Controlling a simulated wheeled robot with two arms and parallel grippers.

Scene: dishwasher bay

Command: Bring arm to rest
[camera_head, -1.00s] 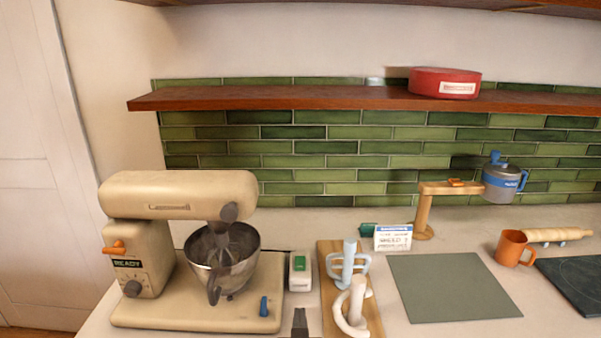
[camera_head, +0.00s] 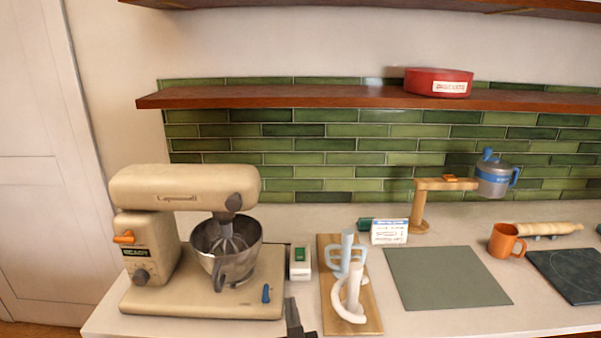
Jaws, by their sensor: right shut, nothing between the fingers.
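My right gripper (camera_head: 292,308) pokes in at the bottom edge of the head view as a dark, narrow shape, shut and empty. It shows in front of the counter between the mixer base and the wooden board. Most of the right arm is out of the picture. My left gripper is not in view.
The cream stand mixer (camera_head: 165,260) with its steel bowl (camera_head: 232,262) is at the left. A green-buttoned white box (camera_head: 300,270), a wooden board (camera_head: 368,318) with white and blue attachments, a grey mat (camera_head: 450,278) and an orange mug (camera_head: 503,242) stand rightward.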

